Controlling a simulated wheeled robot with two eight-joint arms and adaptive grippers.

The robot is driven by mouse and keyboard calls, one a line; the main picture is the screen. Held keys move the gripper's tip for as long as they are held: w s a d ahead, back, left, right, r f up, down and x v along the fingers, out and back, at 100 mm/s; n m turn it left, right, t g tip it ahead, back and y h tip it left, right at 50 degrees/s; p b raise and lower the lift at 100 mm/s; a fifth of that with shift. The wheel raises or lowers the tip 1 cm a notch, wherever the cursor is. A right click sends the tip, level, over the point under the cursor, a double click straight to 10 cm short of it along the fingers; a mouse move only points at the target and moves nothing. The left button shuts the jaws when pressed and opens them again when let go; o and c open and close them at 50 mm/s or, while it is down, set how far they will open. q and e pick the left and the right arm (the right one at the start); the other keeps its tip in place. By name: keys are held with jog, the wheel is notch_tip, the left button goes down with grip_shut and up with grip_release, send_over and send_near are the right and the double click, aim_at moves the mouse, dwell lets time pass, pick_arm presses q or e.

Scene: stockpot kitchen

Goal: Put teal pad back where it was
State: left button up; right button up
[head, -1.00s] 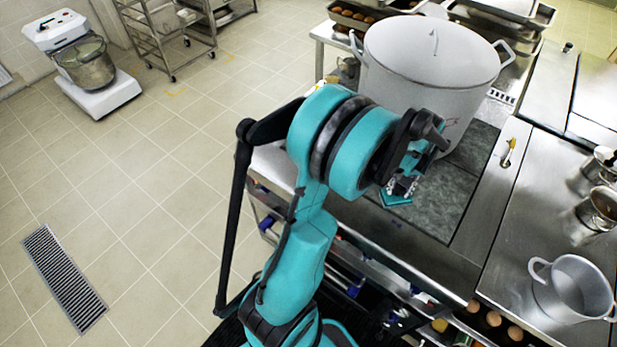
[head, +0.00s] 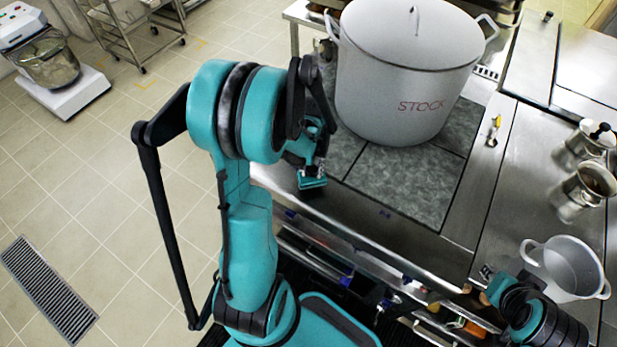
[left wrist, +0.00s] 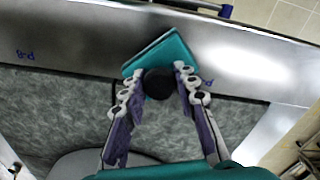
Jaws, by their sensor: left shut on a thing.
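The teal pad (head: 313,184) is a flat square with a black knob (left wrist: 158,84). My left gripper (head: 318,168) is shut on the pad by its knob, with a finger on each side in the left wrist view (left wrist: 158,88). The pad (left wrist: 165,50) is over the steel front strip of the counter, near its left end in the head view. I cannot tell whether it touches the steel. Small blue writing (left wrist: 25,55) marks the strip, and another blue mark (left wrist: 195,83) is beside the pad. My right gripper (head: 488,273) is at the lower right, too small to read.
A large lidded pot marked STOCK (head: 408,75) stands on the grey stone slabs (head: 400,185) behind the pad. A smaller pot (head: 565,268) stands beside my right arm. Metal canisters (head: 590,185) are at the far right. The front slabs are bare.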

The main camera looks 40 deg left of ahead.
aim_at(309, 176)
pick_arm(q)
jog(key=shift+s+a+f, duration=0.1)
jog(key=shift+a+f, duration=0.3)
jog(key=shift+f+b, duration=0.55)
jog(key=shift+f, duration=1.35)
jog(key=shift+f, duration=0.15)
jog(key=o, duration=1.1)
